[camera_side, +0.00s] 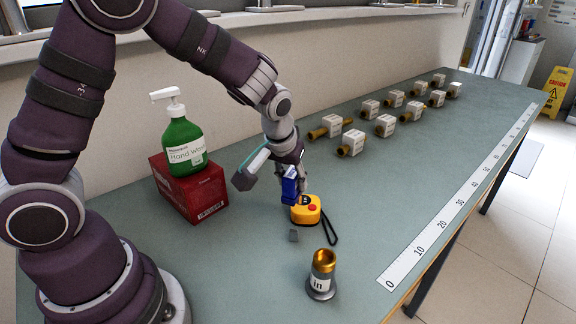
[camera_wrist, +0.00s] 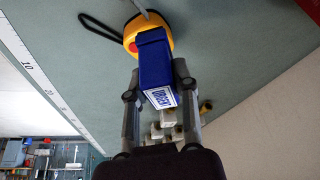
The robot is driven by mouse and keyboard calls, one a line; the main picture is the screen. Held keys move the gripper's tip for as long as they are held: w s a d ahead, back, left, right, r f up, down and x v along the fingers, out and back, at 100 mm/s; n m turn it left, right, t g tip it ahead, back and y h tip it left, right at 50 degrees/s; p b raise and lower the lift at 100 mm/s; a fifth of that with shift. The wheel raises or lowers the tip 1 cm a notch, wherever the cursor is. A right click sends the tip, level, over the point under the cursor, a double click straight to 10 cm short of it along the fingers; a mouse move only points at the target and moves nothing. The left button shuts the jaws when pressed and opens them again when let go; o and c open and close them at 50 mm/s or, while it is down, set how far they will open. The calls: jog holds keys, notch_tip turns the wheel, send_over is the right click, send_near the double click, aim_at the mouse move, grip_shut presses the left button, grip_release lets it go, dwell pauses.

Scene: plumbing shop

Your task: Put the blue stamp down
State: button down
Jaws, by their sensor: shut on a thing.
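The blue stamp (camera_side: 289,190) is held by my gripper (camera_side: 284,176) over the middle of the table, close to a yellow tape measure (camera_side: 305,210). In the wrist view the stamp (camera_wrist: 155,62) sits between the two fingers of my gripper (camera_wrist: 157,80), with a white printed label facing the camera. The tape measure (camera_wrist: 133,42) shows just beyond the stamp and is partly covered by it. I cannot tell whether the stamp touches the table or the tape measure.
A green soap bottle (camera_side: 185,140) stands on a red box (camera_side: 190,188) at left. Several tagged brass fittings (camera_side: 352,143) lie behind. A white ruler strip (camera_side: 460,205) runs along the right edge.

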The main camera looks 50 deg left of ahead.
jog(key=s+a+n, duration=0.1)
jog(key=s+a, duration=0.1)
jog(key=s, duration=0.1)
jog(key=s+a+f+n, duration=0.1)
jog(key=s+a, duration=0.1)
jog(key=s, duration=0.1)
jog(key=s+a+n+y, duration=0.1)
jog(key=s+a, duration=0.1)
jog(key=s, duration=0.2)
jog(key=shift+a+f+n+g, duration=0.3)
jog(key=shift+f, duration=0.05)
jog(key=shift+a, duration=0.2)
jog(key=w+a, duration=0.2)
jog(key=w, duration=0.2)
jog(key=w+a+f, duration=0.1)
jog(key=w, duration=0.4)
jog(key=w+a, duration=0.2)
jog(key=w, duration=0.3)
jog(key=shift+w+a+f, duration=0.25)
jog(key=shift+a+f, duration=0.05)
jog(key=shift+f, duration=1.8)
jog(key=c, duration=0.9)
grip_release()
jog(key=shift+f, duration=0.1)
